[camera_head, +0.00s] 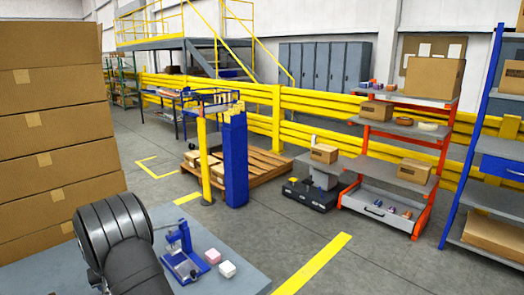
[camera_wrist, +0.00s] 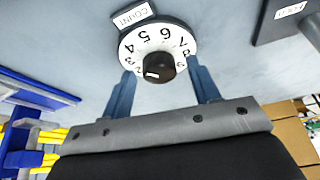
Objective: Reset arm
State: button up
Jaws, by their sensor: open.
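My gripper (camera_wrist: 162,70) shows in the wrist view with its two blue fingers spread apart. A white numbered dial (camera_wrist: 158,40) with a black centre knob (camera_wrist: 159,67) is on a grey panel ahead of it. The knob appears between the fingertips, with a gap on both sides; I cannot tell how far in front of the fingers it is. A label reading COUNT (camera_wrist: 133,15) is beside the dial. In the head view my black arm rises at the lower left, and my gripper is hidden there.
A dark box with a white label (camera_wrist: 291,9) is at the wrist view's upper right. Stacked cartons (camera_head: 50,130) stand left.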

jog(key=v, duration=1.7)
jog(key=x, duration=1.7)
jog(key=shift+f, duration=0.2)
jog(key=shift+r+n, duration=0.2)
jog(key=shift+n, duration=0.3)
jog(key=shift+w+d+n+g+y, duration=0.1)
jog(key=shift+n+g+y, duration=0.35)
jog(key=shift+n, duration=0.85)
jog(key=shift+w+n+g+y, duration=0.1)
jog(key=shift+n+g+y, duration=0.3)
jog(key=shift+n, duration=0.9)
jog(key=shift+r+n+g, duration=0.15)
jog(key=shift+n+g, duration=0.2)
jog(key=shift+n, duration=0.15)
jog(key=shift+v, duration=2.25)
